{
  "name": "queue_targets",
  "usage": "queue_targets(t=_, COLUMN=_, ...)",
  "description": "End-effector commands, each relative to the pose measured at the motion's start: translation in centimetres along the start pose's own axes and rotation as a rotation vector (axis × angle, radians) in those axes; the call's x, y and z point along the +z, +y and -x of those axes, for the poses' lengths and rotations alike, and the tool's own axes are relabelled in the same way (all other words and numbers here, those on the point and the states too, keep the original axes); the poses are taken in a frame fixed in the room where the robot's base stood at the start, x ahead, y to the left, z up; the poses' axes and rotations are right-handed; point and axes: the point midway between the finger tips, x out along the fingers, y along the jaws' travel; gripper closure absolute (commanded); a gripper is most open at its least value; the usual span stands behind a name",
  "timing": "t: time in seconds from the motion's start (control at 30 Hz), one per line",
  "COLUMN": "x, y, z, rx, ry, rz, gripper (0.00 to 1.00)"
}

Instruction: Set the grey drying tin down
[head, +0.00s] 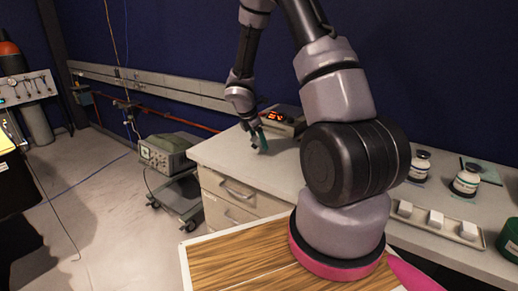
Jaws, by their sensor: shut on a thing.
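My gripper (257,134) is at the far left part of the grey bench, low over its top and just left of a small box with a red display. It is small in the view and partly covered by its own wrist. A narrow teal piece (262,142) shows at its fingertips, tilted, and the jaws are shut on it. I cannot tell whether its lower end touches the bench. I cannot make out a separate grey tin in the jaws. A shallow pale grey tray (464,238) with several white blocks stands on the bench at the right, apart from my gripper.
The box with the red display (284,122) stands close beside my gripper. White-labelled jars (466,181) and a dark green container (510,240) are at the right. The bench top (222,152) left of my gripper is clear. A cart with an instrument (166,152) stands left.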

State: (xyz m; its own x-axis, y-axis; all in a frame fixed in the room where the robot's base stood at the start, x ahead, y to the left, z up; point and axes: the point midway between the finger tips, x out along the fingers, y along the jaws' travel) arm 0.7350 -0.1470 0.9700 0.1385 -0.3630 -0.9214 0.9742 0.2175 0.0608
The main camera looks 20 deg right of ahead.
Motion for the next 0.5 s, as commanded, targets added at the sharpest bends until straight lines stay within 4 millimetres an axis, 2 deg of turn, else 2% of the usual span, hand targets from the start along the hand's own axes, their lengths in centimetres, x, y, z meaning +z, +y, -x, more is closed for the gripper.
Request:
queue_targets(t=0.2, x=-1.2, y=-0.2, z=-2.8, rx=-0.002, ry=0.0, rz=0.002, gripper=0.94)
queue_targets(t=0.5, x=-1.3, y=-0.2, z=-3.0, rx=-0.001, ry=0.0, rz=0.0, gripper=0.94)
